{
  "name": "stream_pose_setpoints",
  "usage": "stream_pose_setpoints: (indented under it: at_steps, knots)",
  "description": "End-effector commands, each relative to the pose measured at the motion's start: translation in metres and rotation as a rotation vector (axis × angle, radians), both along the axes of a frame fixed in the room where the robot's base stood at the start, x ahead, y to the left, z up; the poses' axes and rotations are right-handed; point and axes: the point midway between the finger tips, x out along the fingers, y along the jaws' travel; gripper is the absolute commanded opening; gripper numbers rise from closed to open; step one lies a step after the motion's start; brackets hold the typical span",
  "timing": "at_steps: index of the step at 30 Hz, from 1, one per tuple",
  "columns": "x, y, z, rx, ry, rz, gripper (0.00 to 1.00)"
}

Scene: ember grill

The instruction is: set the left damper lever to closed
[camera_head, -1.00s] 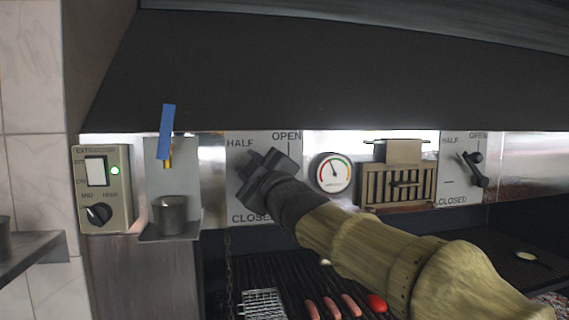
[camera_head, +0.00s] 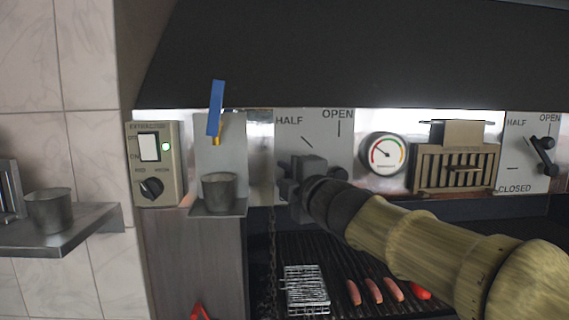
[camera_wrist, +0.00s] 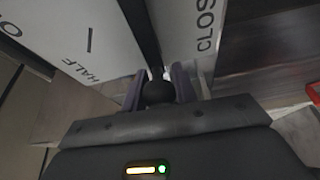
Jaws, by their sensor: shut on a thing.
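The left damper panel (camera_head: 314,125) shows HALF and OPEN in the head view; my gripper (camera_head: 293,184) covers its lower part and hides CLOSED. The left damper lever (camera_wrist: 140,30) is a dark bar in the wrist view. Its round knob (camera_wrist: 158,93) sits between the two fingers of my gripper (camera_wrist: 160,84), which is shut on it. In the wrist view the lever lies between the HALF mark and the CLOSED lettering, nearer CLOSED. The head view mostly hides the lever behind my gripper.
A round gauge (camera_head: 384,154) and a slatted vent (camera_head: 455,168) are right of the panel, then the right damper lever (camera_head: 544,156). A metal cup (camera_head: 219,190) stands on a small shelf to the left. Sausages (camera_head: 373,290) and a wire basket (camera_head: 305,290) lie on the grill below.

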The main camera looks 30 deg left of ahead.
Motion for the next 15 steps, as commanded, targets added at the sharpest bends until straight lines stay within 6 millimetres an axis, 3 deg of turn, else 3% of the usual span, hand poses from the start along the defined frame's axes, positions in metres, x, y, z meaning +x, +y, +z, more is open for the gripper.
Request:
stream_pose_setpoints:
  at_steps: [15]
  knots:
    - [0.0081,-0.0078,-0.0108,-0.064,-0.041,-0.017,0.0]
